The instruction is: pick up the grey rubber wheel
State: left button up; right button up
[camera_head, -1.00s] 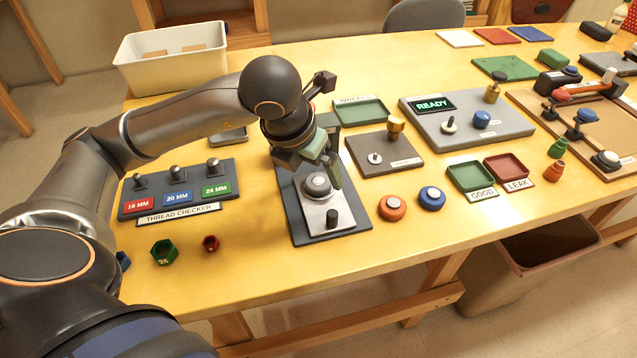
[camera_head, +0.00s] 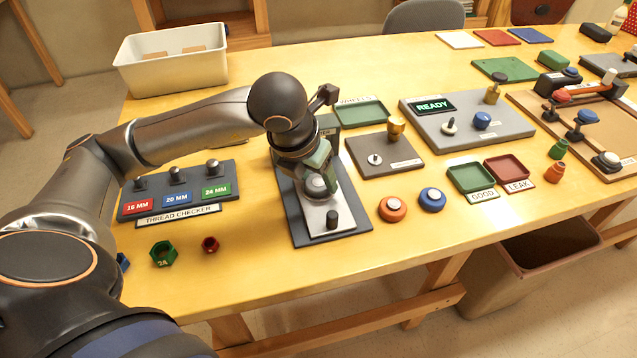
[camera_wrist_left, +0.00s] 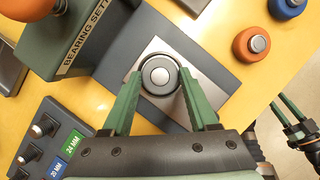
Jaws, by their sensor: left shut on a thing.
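The grey rubber wheel (camera_wrist_left: 160,75) with a pale hub sits on the metal plate of the bearing set station (camera_wrist_left: 215,65). It also shows in the head view (camera_head: 317,187), partly covered by my left gripper. My left gripper (camera_head: 320,180) has come down over it. In the left wrist view its green fingers (camera_wrist_left: 160,82) are shut on the wheel from both sides. The wheel still appears to be at the plate. My right gripper (camera_wrist_left: 288,110) shows small at the right edge of the left wrist view, its green fingers apart and empty.
An orange wheel (camera_head: 392,208) and a blue wheel (camera_head: 432,199) lie right of the station. The thread checker (camera_head: 140,205) stands left, with green (camera_head: 163,253) and red (camera_head: 210,244) nuts in front. A dark square base (camera_head: 385,160) with a brass knob is behind right.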

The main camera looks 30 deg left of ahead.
pick_arm(q)
grip_shut()
